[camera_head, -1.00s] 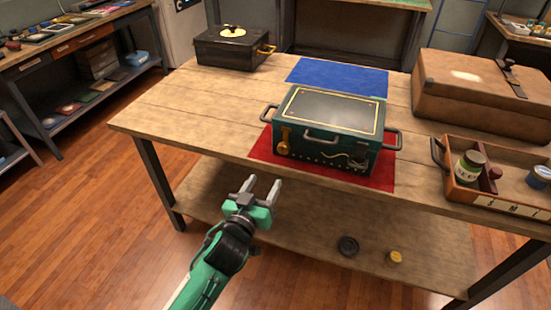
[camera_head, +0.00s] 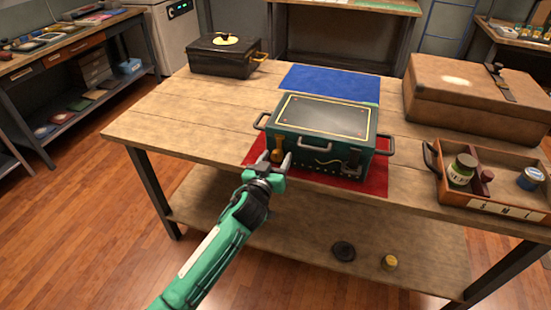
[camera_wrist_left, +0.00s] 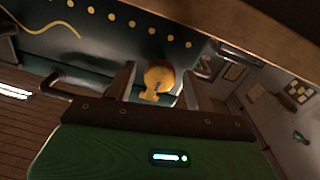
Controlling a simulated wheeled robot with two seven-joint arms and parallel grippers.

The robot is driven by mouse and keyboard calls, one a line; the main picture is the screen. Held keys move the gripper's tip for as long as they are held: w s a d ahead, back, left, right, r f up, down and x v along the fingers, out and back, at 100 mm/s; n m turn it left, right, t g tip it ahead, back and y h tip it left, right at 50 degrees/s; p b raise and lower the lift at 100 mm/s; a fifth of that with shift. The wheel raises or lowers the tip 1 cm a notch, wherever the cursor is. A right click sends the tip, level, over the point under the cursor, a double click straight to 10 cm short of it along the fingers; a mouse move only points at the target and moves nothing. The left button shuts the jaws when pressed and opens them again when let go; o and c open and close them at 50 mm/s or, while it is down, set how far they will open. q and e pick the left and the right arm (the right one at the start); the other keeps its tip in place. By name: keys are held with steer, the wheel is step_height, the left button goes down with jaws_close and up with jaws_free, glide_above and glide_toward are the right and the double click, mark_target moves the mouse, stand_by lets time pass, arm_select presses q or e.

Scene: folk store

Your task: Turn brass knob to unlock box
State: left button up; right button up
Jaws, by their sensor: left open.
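A dark green box (camera_head: 300,146) with a black lid and yellow trim stands shut on a red mat (camera_head: 372,184) at the table's front. The brass knob (camera_head: 277,147) is at the left end of its front face. My left gripper (camera_head: 275,160) is open just in front of the knob in the head view and partly covers it. In the left wrist view the knob (camera_wrist_left: 159,77) shows between the two open fingers (camera_wrist_left: 155,88). I cannot tell whether the fingers touch it. My right gripper is not in view.
A blue mat (camera_head: 330,83) lies behind the box. A black box (camera_head: 222,60) stands at the back left and a brown case (camera_head: 465,100) at the right. A wooden tray (camera_head: 500,208) with jars is at the front right. The table's left side is clear.

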arm_select(q)
steer(key=shift+w, duration=0.1)
steer(key=c, duration=0.9)
steer(key=shift+c, duration=0.4)
